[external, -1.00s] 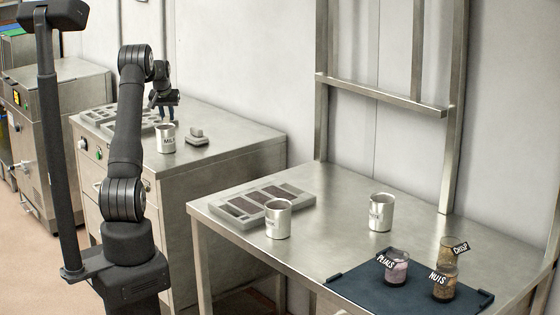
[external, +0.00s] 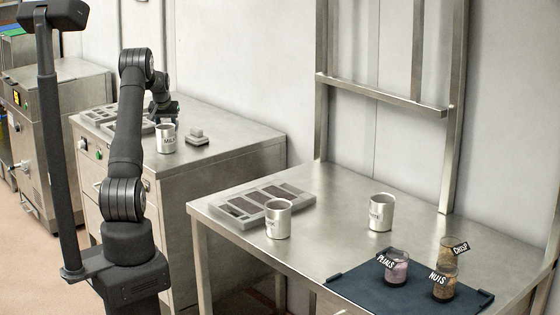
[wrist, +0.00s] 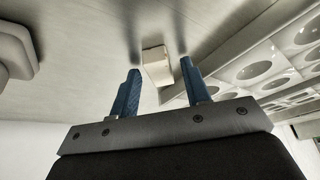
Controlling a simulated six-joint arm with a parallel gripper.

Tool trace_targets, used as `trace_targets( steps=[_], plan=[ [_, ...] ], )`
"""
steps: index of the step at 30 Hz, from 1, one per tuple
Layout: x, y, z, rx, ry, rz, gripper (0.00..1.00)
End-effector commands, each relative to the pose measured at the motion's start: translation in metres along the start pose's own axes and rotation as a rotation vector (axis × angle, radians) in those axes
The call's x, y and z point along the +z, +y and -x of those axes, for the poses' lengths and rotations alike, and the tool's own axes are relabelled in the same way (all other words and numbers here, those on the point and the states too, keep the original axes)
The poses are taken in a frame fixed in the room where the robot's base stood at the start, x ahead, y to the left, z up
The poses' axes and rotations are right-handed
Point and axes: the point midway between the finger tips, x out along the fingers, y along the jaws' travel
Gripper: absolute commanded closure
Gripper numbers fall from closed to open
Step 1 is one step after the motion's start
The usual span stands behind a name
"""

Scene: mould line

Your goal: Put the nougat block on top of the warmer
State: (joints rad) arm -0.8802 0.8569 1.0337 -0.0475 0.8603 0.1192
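The cream nougat block (wrist: 157,67) lies on a steel surface in the wrist view. It is small and pale, and sits between and slightly beyond my two blue fingertips. My gripper (wrist: 160,75) is open, with a gap visible on each side of the block. In the external view my gripper (external: 164,112) is low over the back steel cabinet (external: 240,133), partly hidden behind the MILK can; the block cannot be made out there. No label marks the warmer; a small grey stepped object (external: 197,138) on the cabinet may be it, but I cannot tell.
The MILK can (external: 166,139) stands close in front of my gripper. Mould trays (external: 98,115) lie to its left; round cavities (wrist: 255,70) show in the wrist view. The front table (external: 330,215) holds a mould tray, two cans and a dark mat with labelled jars.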

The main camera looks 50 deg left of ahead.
Motion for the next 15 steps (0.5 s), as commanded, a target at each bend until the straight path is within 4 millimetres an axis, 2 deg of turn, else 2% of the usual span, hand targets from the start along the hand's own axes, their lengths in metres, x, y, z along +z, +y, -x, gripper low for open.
trace_targets(
  steps=[8,11,15],
  plan=[
    [-0.002,0.000,0.004,0.000,0.001,0.000,0.57],
    [-0.002,0.000,0.015,0.000,0.003,0.000,0.57],
    [-0.002,0.000,0.043,-0.001,0.005,0.000,0.57]
  ],
)
